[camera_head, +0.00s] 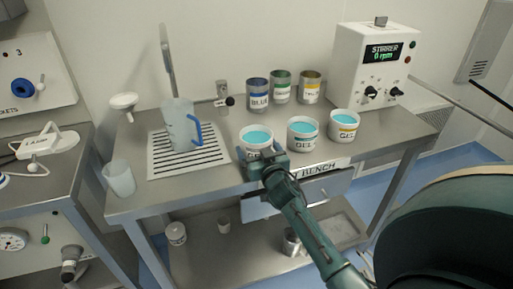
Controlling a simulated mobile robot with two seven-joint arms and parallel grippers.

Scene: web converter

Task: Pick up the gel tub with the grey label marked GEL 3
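Three white tubs with turquoise gel stand in a row on the bench front. The left tub (257,137) has its label mostly hidden by my gripper. The numbers are too small to read. My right gripper (263,157), on the teal arm from the bottom, is at the left tub with its fingers spread to either side. I cannot tell whether they touch it. My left gripper is not in view.
Blue, green and yellow cans (258,95) stand behind the tubs. A stirrer box (374,69) stands back right. A jug with a blue handle (182,125) sits on a slotted drain plate at left, near a beaker (119,178). Bare bench lies between jug and tubs.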

